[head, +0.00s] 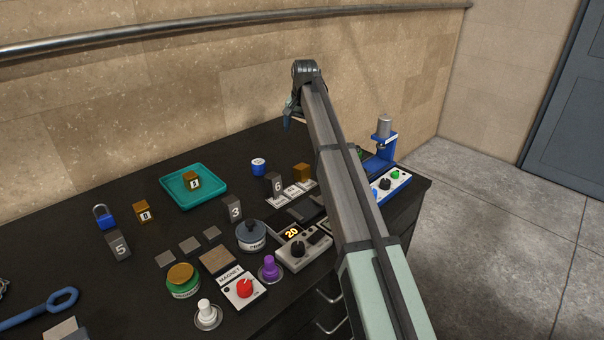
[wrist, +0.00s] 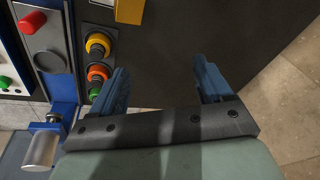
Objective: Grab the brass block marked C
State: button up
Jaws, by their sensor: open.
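Three brass blocks show in the head view. One (head: 191,180) sits in the teal tray (head: 222,187), and another (head: 143,212) stands on the dark bench left of the tray. The third (head: 302,172) is by the white numbered cards at the back right. Their small marks are too unclear to tell which is C. A yellow-brass block (wrist: 130,10) is cut off by the top edge of the wrist view, and its mark is not visible. My gripper (wrist: 163,82) is open and empty, its blue fingers apart over bare dark bench. In the head view, the gripper is mostly hidden by my arm.
A blue press (head: 384,142) stands at the bench's right end, beside a control box (head: 391,185). Bare floor lies right of the bench.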

aim_at(302, 166)
jog(key=s+f+m+g, duration=0.1)
jog(key=f+m, duration=0.2)
jog(key=m, duration=0.4)
jog(key=s+d+f+m, duration=0.1)
jog(key=s+f+m, duration=0.1)
jog(key=m, duration=0.6)
jog(key=s+f+m+g+h, duration=0.1)
jog(key=f+m, duration=0.2)
jog(key=m, duration=0.5)
jog(key=shift+s+d+f+g, duration=0.15)
jog(key=shift+f+g, duration=0.15)
jog(key=shift+a+f, duration=0.15)
jog(key=shift+f, duration=1.3)
jog(key=shift+a+f, duration=0.1)
jog(key=shift+f, duration=1.3)
jog(key=shift+c, duration=0.4)
jog(key=c, duration=1.3)
jog(key=shift+c, duration=0.2)
